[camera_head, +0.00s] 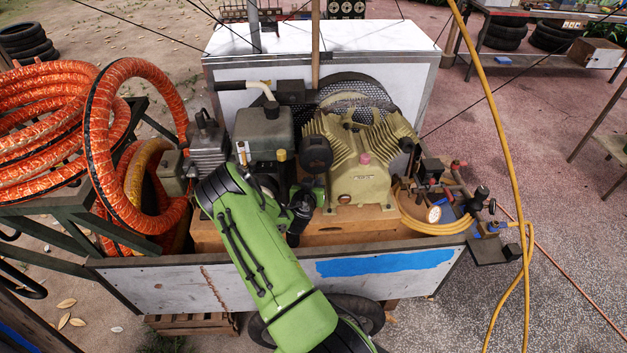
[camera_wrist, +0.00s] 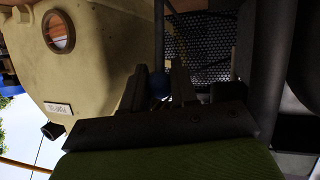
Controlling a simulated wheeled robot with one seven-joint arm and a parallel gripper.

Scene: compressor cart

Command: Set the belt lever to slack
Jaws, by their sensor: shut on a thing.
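The belt lever shows in the wrist view as a thin dark rod with a blue ball knob (camera_wrist: 159,84). My gripper (camera_wrist: 158,86) has its two dark fingers on either side of the knob and is shut on it. In the head view my green arm reaches over the cart's front edge, and its end lies between the dark engine (camera_head: 264,130) and the beige compressor (camera_head: 360,165). The fingers and the lever are hidden or too small to make out there. I cannot read any slack mark.
The compressor body (camera_wrist: 95,60) fills the left of the wrist view, close to the fingers. A black mesh belt guard (camera_wrist: 208,45) stands behind the lever, with a dark vertical pipe (camera_wrist: 270,60) to the right. Orange hose coils (camera_head: 60,125) lie at the cart's left.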

